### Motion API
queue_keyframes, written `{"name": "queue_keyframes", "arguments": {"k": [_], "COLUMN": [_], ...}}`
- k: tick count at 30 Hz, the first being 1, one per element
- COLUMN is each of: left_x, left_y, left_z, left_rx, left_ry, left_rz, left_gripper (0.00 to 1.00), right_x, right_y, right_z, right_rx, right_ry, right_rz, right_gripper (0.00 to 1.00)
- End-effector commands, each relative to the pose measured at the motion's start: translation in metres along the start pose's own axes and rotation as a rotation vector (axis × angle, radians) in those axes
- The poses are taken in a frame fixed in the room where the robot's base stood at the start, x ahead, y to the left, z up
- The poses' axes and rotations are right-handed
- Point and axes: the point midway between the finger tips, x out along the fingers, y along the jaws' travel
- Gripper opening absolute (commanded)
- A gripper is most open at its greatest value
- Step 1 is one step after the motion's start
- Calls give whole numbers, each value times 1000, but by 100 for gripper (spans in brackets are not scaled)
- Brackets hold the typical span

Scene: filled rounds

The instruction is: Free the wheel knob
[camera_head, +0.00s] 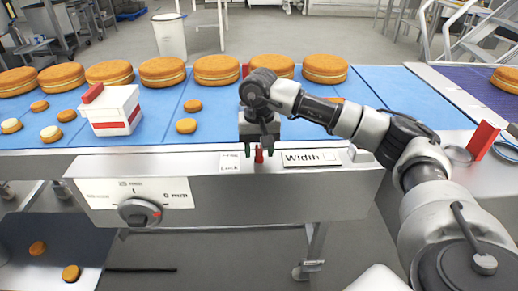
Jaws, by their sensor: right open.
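A small red lever (259,156) stands on the front rail of the conveyor, beside a small two-line label (230,162) whose lower word reads Lock. A larger label (312,158) reading Width is to its right. My right gripper (259,152) points down over the rail, open, with its fingertips on either side of the red lever. I cannot tell whether they touch it. The gripper hides what lies behind the lever. A round grey dial (139,212) is on the white front panel at the left. My left gripper is not in view.
A row of filled round cakes (162,72) lies on the blue belt (215,104). A white box with red trim (112,110) stands on the belt at left, with small rounds nearby. A red upright plate (482,141) is at right.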

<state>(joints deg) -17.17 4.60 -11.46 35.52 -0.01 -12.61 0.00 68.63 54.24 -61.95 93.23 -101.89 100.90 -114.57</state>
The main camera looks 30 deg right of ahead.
Motion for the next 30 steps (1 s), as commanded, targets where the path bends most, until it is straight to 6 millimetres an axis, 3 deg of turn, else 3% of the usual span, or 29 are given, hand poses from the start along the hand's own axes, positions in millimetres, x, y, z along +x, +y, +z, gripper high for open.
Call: {"name": "queue_keyframes", "arguments": {"k": [15, 21, 30], "left_x": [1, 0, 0], "left_y": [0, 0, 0], "left_z": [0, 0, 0], "left_rx": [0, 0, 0], "left_ry": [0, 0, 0], "left_rz": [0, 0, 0], "left_gripper": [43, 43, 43], "right_x": [-92, -104, -104], "right_y": [-1, 0, 0], "right_z": [0, 0, 0], "right_rx": [-1, -1, -1], "right_ry": [4, 2, 1], "right_rz": [-3, -2, -1], "right_gripper": [47, 47, 47]}}
